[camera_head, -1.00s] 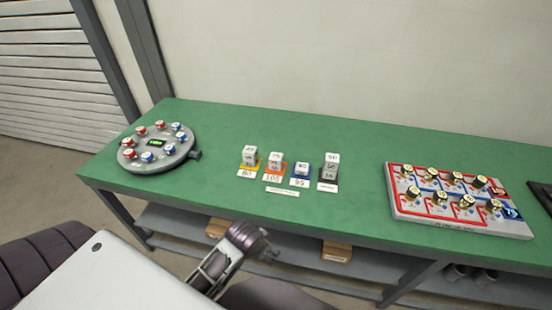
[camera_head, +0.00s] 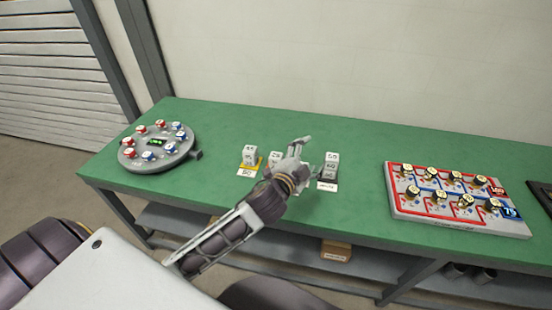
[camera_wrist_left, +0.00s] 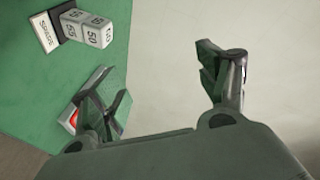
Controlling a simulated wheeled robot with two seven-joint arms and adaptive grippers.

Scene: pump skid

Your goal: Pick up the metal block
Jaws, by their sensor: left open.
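Small grey metal blocks with printed numbers stand on coloured pads on the green table. A block stack (camera_head: 250,157) stands on the yellow pad at left. Part of another stack (camera_head: 275,157) shows just left of my left gripper (camera_head: 296,152). The block on the blue pad is hidden behind the gripper. The spare stack (camera_head: 332,164) stands on a dark pad just right of the gripper. In the left wrist view this stack (camera_wrist_left: 86,28) is at top left, apart from the fingers. My left gripper (camera_wrist_left: 160,82) is open, with nothing between its fingers. My right gripper does not show.
A round grey device (camera_head: 157,147) with red and blue capped parts stands at the table's left end. A red and blue bordered board (camera_head: 448,224) with several gold-topped pieces lies at right. The green table (camera_head: 360,145) is clear between the spare stack and the board.

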